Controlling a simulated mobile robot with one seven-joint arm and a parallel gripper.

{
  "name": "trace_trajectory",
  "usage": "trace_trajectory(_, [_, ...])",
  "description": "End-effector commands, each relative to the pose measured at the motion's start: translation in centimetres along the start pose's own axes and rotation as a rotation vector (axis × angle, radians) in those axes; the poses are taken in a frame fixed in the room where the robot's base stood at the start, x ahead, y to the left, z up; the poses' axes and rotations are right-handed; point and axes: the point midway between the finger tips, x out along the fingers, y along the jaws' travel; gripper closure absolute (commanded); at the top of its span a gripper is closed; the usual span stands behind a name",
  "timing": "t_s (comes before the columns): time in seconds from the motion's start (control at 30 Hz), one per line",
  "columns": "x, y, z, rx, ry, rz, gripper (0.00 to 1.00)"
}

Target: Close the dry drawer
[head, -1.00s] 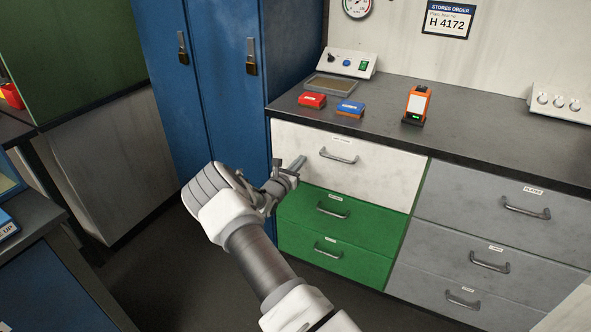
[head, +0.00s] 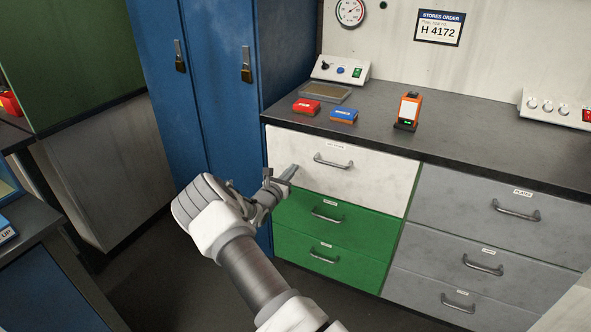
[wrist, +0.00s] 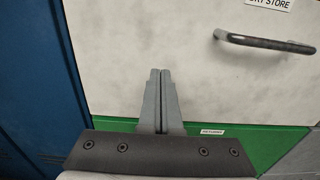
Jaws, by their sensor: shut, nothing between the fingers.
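The dry drawer is the white front (head: 372,186) at the top of the left drawer column, under the counter. The wrist view shows its "DRY STORE" label (wrist: 268,4) and a dark bar handle (wrist: 265,44). Its front looks about flush with the green drawers below; I cannot tell if a small gap remains. My gripper (head: 293,168) is shut and empty, its fingertips before the lower left part of the white front, left of the handle (head: 333,162). In the wrist view the fingers (wrist: 160,72) overlap the white front. Whether they touch it is unclear.
Two green drawers (head: 330,238) sit below, with grey drawers (head: 480,230) to the right. A blue locker (head: 215,80) stands close on the left. The counter (head: 460,140) carries a red box (head: 306,107), a blue box (head: 344,115) and an orange device (head: 408,111).

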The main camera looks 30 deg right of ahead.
Motion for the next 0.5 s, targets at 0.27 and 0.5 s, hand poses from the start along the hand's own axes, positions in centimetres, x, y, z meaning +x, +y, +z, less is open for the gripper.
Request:
trace_trajectory(0.27, [-5.0, 0.6, 0.2, -0.003, 0.005, 0.001, 1.0])
trace_trajectory(0.5, [-9.4, 0.5, 0.0, -0.002, 0.004, 0.0, 1.0])
